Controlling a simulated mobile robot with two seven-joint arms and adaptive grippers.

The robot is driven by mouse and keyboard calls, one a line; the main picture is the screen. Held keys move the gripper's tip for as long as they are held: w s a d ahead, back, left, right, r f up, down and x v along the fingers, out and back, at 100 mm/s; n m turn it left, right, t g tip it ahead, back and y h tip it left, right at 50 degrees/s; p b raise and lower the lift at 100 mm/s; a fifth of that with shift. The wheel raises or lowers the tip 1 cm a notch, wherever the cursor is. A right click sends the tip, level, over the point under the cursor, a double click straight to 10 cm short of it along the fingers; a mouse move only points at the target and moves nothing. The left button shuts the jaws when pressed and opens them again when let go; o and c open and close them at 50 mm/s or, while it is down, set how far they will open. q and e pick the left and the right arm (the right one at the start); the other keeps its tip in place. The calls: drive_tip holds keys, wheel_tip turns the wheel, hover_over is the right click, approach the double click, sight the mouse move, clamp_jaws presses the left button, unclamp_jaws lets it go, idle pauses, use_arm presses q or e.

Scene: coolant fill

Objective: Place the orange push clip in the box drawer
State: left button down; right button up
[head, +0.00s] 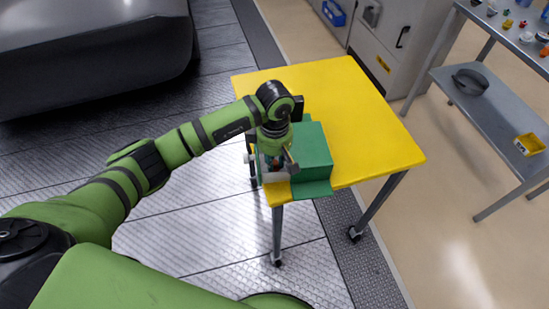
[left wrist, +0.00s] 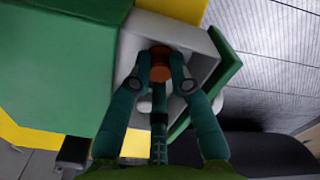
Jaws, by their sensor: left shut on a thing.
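My left gripper (head: 273,163) hangs at the near-left side of the green box (head: 312,148). In the left wrist view the left gripper (left wrist: 160,65) is shut on the orange push clip (left wrist: 160,72), with its fingers on both sides of the clip. The open box drawer (left wrist: 203,42) is pale grey inside with a green front, and sticks out from the green box (left wrist: 55,65). The clip is seen over the drawer's inside; I cannot tell whether it touches the drawer floor. In the head view the gripper mostly hides the drawer and clip. My right gripper is not in view.
The box stands at the near-left edge of a yellow table (head: 365,125), whose remaining top is clear. A grey shelf unit (head: 490,115) with small parts and a yellow bin (head: 529,144) stands at the right. Grey cabinets (head: 385,45) stand behind the table.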

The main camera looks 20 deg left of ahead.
sight(275, 162)
use_arm(q)
drive_tip(key=shift+f, duration=0.2)
drive_tip(key=c, duration=1.4)
unclamp_jaws()
drive_tip(key=shift+r, duration=0.1)
drive_tip(key=shift+r, duration=0.45)
wheel_tip(275, 162, up, 11)
drive_tip(key=b, duration=0.3)
drive_tip(key=shift+r, duration=0.2)
